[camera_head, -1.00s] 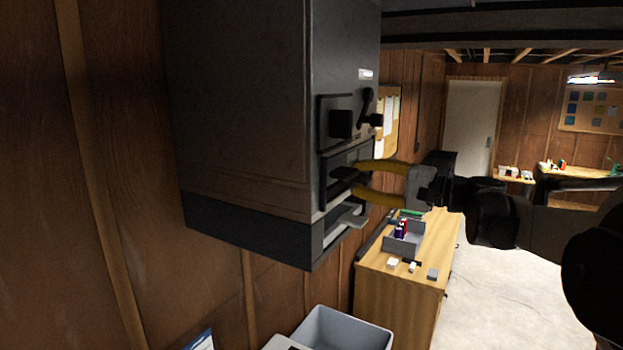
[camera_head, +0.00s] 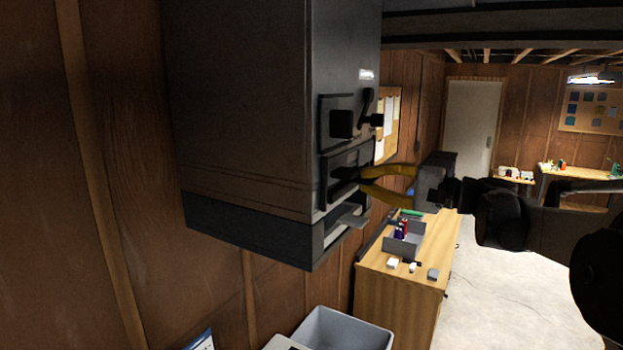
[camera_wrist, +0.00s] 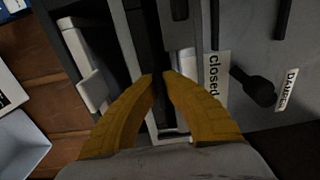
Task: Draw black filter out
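The grey wall cabinet (camera_head: 240,110) has a framed slot in its front face, and the black filter (camera_head: 343,176) sits there, dark against the dark opening. In the wrist view the filter (camera_wrist: 158,95) is a narrow black bar running between my fingertips. My gripper (camera_head: 366,178) has two yellow fingers and reaches the cabinet front from the right. In the wrist view the gripper (camera_wrist: 160,75) has its fingertips close together on both sides of the black bar, seemingly touching it. How far the filter extends inside is hidden.
A black lever (camera_wrist: 252,86) sits beside a "Closed" label (camera_wrist: 216,80). A light flap (camera_head: 345,222) sticks out below the slot. A grey bin (camera_head: 345,330) stands below. A wooden bench (camera_head: 385,285) with a grey tray (camera_head: 403,246) stands behind. Open floor lies right.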

